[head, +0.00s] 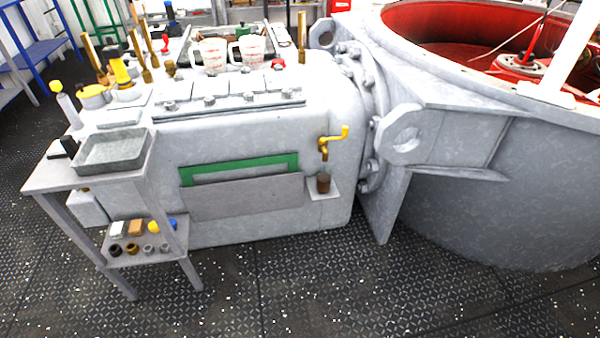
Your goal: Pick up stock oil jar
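A small brown jar (323,183) stands upright on a little grey ledge (328,195) on the front of the grey machine, below a yellow tap (331,140). Two clear measuring jugs with red markings, the left one (211,55) and the right one (250,51), stand on top of the machine. No label naming the stock oil jar is readable, so I cannot tell for certain which vessel it is. Neither of my grippers is in view.
A grey side table (58,180) at left holds a grey tray (112,150); its lower shelf (140,258) holds several small items. Brass fittings stand on the machine (200,145). A large red-lined drum (490,215) blocks the right. The dark deck (290,300) in front is clear.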

